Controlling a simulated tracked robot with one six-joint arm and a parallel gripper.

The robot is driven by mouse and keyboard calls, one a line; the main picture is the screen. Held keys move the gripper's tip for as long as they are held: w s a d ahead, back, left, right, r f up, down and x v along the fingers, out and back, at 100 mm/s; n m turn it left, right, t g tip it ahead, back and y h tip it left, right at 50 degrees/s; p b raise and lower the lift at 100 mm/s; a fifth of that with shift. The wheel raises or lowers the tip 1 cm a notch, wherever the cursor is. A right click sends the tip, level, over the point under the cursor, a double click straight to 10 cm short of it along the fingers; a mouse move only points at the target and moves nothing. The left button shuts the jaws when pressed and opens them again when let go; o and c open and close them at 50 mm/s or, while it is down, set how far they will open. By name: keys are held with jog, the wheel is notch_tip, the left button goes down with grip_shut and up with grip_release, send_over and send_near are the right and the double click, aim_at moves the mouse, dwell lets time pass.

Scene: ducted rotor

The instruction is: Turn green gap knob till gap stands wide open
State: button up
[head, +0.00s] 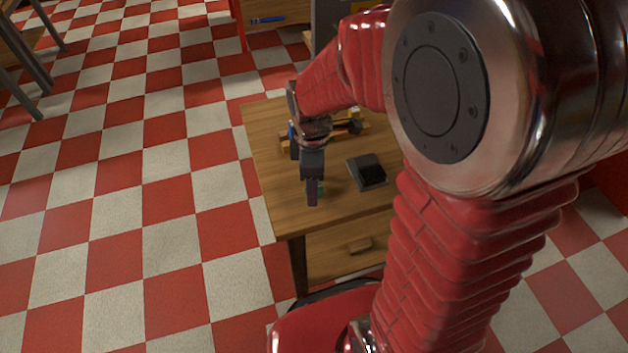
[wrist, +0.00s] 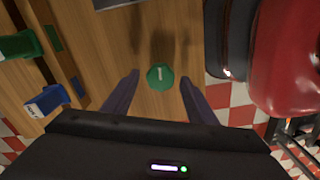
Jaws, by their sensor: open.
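The green gap knob (wrist: 160,77) is eight-sided with a short white mark, which runs roughly up and down in the wrist view. It shows against the wooden table top, between the two dark fingers of my gripper (wrist: 160,80). The fingers are open, one on each side, with a visible space between each finger and the knob. In the head view my gripper (head: 312,190) points down over the table's near left part and mostly hides the knob; only a sliver of green (head: 321,187) shows beside the finger. The gap itself cannot be made out.
The wooden table (head: 270,187) carries a black block on a dark plate (head: 367,172) right of my gripper. In the wrist view a green piece (wrist: 20,45) and a blue piece (wrist: 47,99) stand at left.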

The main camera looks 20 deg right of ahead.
jog(key=shift+f, duration=0.1)
jog(key=shift+c, duration=0.4)
jog(key=c, duration=0.9)
jog(key=shift+d, duration=0.2)
jog(key=shift+c, duration=0.4)
jog(key=shift+a, duration=0.15)
jog(key=shift+a, duration=0.1)
